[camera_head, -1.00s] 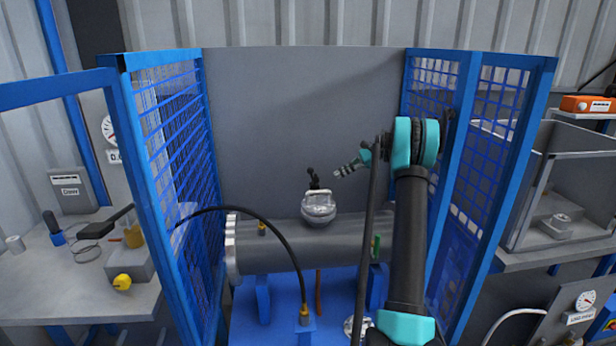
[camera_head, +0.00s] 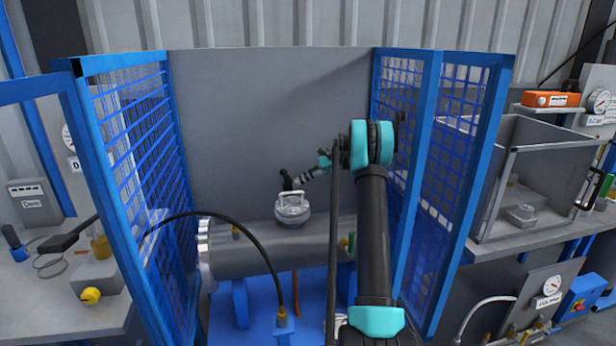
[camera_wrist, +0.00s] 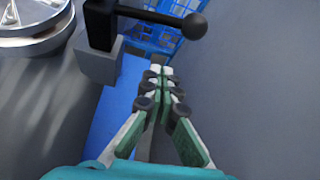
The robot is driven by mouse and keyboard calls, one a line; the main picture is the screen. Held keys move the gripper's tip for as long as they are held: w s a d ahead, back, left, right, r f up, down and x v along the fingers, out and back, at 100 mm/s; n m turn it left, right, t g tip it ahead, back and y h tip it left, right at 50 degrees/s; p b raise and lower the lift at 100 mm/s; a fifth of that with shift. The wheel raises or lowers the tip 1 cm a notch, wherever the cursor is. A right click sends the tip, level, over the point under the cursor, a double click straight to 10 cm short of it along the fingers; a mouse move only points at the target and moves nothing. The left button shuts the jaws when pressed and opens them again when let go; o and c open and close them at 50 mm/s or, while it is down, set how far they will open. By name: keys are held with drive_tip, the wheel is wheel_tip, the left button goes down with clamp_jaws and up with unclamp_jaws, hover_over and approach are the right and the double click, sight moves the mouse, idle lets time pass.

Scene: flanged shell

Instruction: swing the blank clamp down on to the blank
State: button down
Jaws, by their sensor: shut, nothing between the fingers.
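The blank (camera_head: 293,209) is a round silver disc on the nozzle on top of the grey shell (camera_head: 265,243). Part of it also shows at the upper left of the wrist view (camera_wrist: 32,22). The blank clamp (camera_head: 286,180) is black and stands raised behind the blank in the head view. In the wrist view, its black lever (camera_wrist: 150,16) with a ball knob rises from a grey block beside the blank. My gripper (camera_wrist: 160,72) is shut and empty, its fingertips below the lever in that picture. In the head view, my gripper (camera_head: 301,180) is just right of the clamp; contact cannot be told.
Blue mesh guards stand left (camera_head: 135,150) and right (camera_head: 400,170) of the shell, with a grey panel (camera_head: 270,110) behind. A black hose (camera_head: 245,235) arches over the shell's left part. Side benches lie outside the guards.

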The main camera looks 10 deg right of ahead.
drive_tip(key=shift+s+a+r, duration=0.1)
drive_tip(key=shift+a+r, duration=0.2)
drive_tip(key=shift+a, duration=0.4)
drive_tip(key=shift+w+a+r, duration=0.1)
drive_tip(key=shift+a+r, duration=0.25)
drive_tip(key=shift+a, duration=0.35)
drive_tip(key=shift+s+a+r, duration=0.1)
drive_tip(key=shift+a+r, duration=0.2)
drive_tip(key=shift+a, duration=0.4)
